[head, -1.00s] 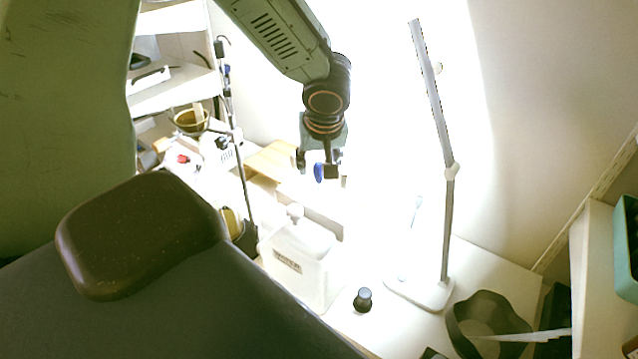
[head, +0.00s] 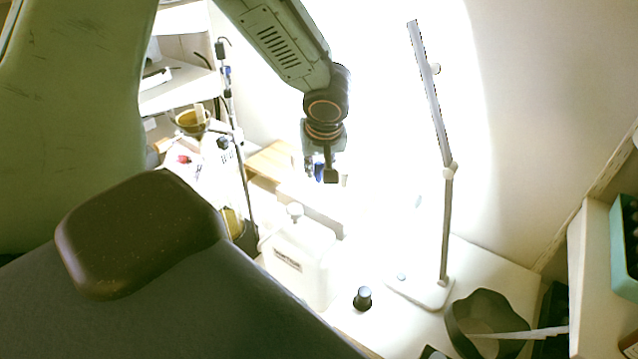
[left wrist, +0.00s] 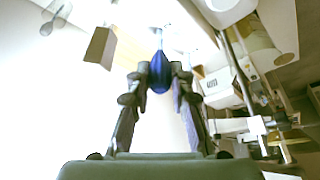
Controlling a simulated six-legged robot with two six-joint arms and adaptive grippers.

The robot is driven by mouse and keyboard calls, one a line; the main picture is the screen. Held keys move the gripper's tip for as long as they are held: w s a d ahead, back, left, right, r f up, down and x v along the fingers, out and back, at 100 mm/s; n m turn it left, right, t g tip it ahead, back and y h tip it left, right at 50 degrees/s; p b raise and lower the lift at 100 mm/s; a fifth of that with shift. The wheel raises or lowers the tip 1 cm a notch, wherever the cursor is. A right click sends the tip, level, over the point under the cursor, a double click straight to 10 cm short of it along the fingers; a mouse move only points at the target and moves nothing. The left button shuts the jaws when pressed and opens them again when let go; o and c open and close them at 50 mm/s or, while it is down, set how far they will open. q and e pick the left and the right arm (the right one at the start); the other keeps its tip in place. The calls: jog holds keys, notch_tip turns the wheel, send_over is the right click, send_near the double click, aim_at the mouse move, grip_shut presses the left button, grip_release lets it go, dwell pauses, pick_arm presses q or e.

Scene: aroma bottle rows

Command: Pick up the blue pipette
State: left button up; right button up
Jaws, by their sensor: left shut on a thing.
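The blue pipette (left wrist: 159,70) shows in the left wrist view as a dark blue bulb between my left gripper's fingertips. My left gripper (left wrist: 160,82) is shut on it. In the head view my left gripper (head: 322,172) hangs from the arm above the back of the white table, and a bit of the blue pipette (head: 318,170) shows between its fingers. The pipette's thin stem is washed out by the bright light. My right gripper is in neither view.
A white jug-like container (head: 300,262) stands below the gripper. A lamp stand (head: 447,220), a small black knob-like object (head: 363,299) and a dark bowl (head: 488,325) are to the right. A metal rod stand (head: 238,150) and shelves (head: 180,88) are at left.

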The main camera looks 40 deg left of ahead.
pick_arm(q)
jog(key=shift+a, duration=0.15)
jog(key=shift+w+r, duration=0.1)
jog(key=shift+r, duration=0.25)
notch_tip(320, 180, up, 8)
jog(key=shift+r, duration=0.6)
